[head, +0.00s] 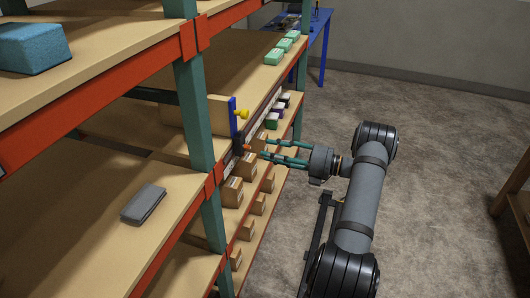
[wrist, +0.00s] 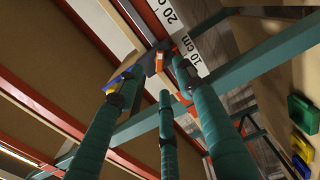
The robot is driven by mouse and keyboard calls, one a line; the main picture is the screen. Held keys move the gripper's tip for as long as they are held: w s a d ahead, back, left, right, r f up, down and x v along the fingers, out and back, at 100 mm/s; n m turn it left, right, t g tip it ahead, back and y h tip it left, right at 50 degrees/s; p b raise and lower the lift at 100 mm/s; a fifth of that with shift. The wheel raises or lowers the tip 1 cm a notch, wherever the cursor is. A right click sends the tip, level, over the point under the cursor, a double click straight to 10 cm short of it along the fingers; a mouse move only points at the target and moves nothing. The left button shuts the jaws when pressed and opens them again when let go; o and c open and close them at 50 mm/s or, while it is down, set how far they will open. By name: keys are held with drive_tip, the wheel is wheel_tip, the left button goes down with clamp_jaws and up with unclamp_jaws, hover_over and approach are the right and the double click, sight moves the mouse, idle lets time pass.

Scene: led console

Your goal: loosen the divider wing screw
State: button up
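The yellow wing screw (head: 242,113) sits on the blue bracket (head: 233,118) at the front end of an upright wooden divider (head: 198,114) on the middle shelf. My gripper (head: 262,147) is in front of the shelf edge, below and right of the screw in the head view. Its teal fingers are spread with nothing seen between them. In the wrist view, my gripper (wrist: 155,85) points up at the shelf edge. A bit of yellow (wrist: 110,85) and the blue bracket (wrist: 121,76) show behind the left fingertip, which partly hides them. I cannot tell whether anything touches.
A dark bracket with small orange parts (wrist: 187,46) is near my fingertips by a centimetre scale (wrist: 196,58). Small cartons (head: 232,192) fill the lower shelf. A teal upright (head: 194,110) stands left of the divider. A grey item (head: 143,203) lies on the shelf.

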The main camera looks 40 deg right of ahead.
sight(249, 148)
drive_tip(key=m+p, duration=0.1)
drive_tip(key=m, duration=0.2)
drive_tip(key=w+m+p, duration=0.1)
drive_tip(key=m, duration=0.2)
drive_tip(key=a+m+p, duration=0.1)
drive_tip(key=m+p, duration=0.1)
drive_tip(key=m, duration=0.1)
drive_tip(key=shift+w+r+m, duration=0.2)
drive_tip(key=shift+w+m, duration=0.05)
drive_tip(key=shift+m, duration=0.05)
drive_tip(key=shift+x, duration=1.95)
drive_tip(key=shift+f, duration=0.15)
drive_tip(key=shift+c, duration=0.9)
